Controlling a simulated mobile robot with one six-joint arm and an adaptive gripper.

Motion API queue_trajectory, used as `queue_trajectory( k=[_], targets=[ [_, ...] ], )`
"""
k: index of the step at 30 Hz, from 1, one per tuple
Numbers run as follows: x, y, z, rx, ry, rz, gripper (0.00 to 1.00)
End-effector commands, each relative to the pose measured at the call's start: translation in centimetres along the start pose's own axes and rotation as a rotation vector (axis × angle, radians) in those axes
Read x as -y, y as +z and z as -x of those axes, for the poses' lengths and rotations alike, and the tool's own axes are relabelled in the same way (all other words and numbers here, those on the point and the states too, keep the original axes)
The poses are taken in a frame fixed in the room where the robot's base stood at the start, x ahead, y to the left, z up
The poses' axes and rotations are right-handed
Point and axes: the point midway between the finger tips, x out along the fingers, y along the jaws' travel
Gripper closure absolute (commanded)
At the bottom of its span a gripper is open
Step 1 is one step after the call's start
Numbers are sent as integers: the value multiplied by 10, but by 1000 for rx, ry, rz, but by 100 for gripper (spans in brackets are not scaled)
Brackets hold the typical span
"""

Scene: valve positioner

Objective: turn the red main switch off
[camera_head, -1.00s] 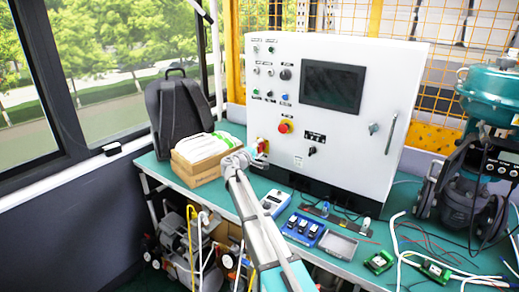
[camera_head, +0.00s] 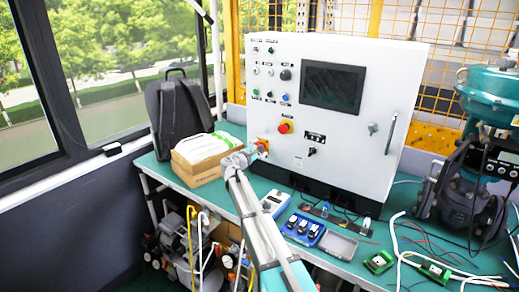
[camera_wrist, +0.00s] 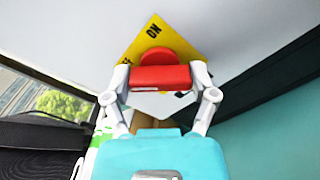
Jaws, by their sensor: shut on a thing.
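The red main switch has a red handle (camera_wrist: 160,78) on a yellow plate (camera_wrist: 134,50) in the wrist view. The word ON shows near the plate's upper corner; other lettering is mostly covered. My gripper (camera_wrist: 161,82) has its two fingers at either end of the red handle, shut on it. In the head view my gripper (camera_head: 255,151) is at the lower left of the white cabinet front (camera_head: 355,145).
A red emergency button on yellow (camera_head: 284,127) sits right of the switch. A cardboard box with white bags (camera_head: 203,160) stands close left of my gripper. A blue tray (camera_head: 302,229) and small devices lie on the green bench below the cabinet.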

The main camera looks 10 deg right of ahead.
Motion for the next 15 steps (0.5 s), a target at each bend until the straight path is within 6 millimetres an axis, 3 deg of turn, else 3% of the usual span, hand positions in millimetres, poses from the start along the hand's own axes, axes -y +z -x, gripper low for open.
queue_trajectory(
  k=[15],
  targets=[
    [0, 0, 0, 0, 1, 47, 74]
  ],
)
